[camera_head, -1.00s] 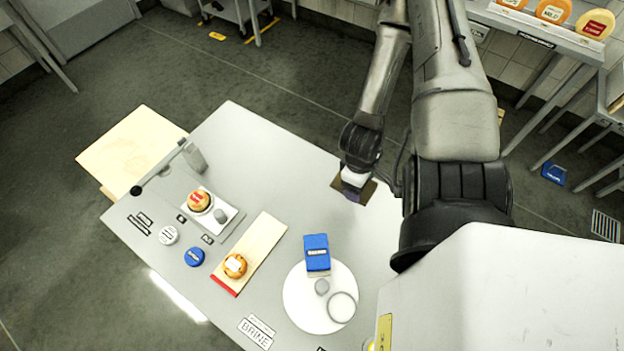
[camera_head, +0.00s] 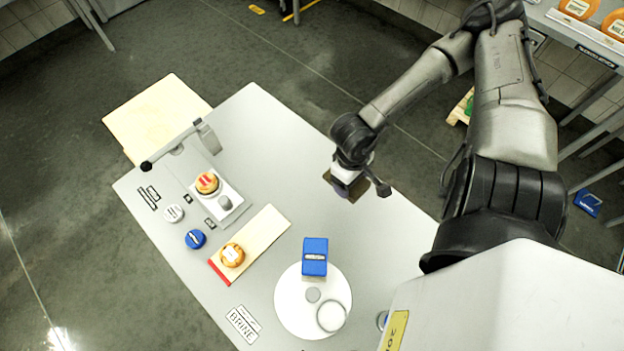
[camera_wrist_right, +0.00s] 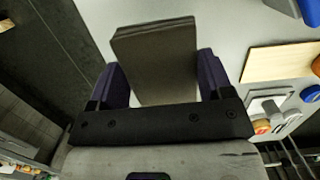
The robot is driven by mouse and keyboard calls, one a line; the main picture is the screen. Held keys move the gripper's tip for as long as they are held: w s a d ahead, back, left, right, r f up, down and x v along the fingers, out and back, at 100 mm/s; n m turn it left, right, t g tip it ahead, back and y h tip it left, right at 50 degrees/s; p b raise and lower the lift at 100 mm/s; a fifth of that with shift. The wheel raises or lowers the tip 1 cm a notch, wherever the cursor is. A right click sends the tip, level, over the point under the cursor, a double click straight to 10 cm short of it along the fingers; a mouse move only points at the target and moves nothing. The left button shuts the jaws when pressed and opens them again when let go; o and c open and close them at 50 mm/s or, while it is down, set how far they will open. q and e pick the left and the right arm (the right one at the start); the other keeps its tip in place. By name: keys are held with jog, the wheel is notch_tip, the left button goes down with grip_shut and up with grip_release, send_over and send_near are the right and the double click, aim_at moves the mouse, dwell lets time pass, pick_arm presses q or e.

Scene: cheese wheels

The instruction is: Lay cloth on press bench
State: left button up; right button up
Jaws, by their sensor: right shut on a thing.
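The cloth, a flat brown-grey folded square, is in my right gripper (camera_head: 348,180). In the head view the cloth (camera_head: 336,188) shows just below the fingers, over the far right edge of the grey bench (camera_head: 262,150). In the right wrist view the cloth (camera_wrist_right: 155,62) fills the space between the two purple fingers, which are shut on it. It appears to be held above the bench top; its exact height is unclear. My left gripper is in neither view.
Left are a wooden board (camera_head: 262,232) with a cheese, a scale with a red-labelled cheese (camera_head: 207,183), and blue (camera_head: 195,239) and white discs. The bench middle is clear.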

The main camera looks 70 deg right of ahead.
send_over(314, 186)
jog(key=f, duration=0.6)
jog(key=shift+w+f, duration=0.25)
jog(key=shift+f, duration=2)
jog(key=shift+d, duration=0.1)
jog(key=shift+f+b, duration=0.2)
jog(key=shift+b, duration=0.2)
jog(key=o, duration=1.2)
jog(key=shift+r, duration=0.1)
notch_tip(314, 186, up, 12)
jog(key=w, duration=0.1)
jog(key=shift+w+d, duration=0.25)
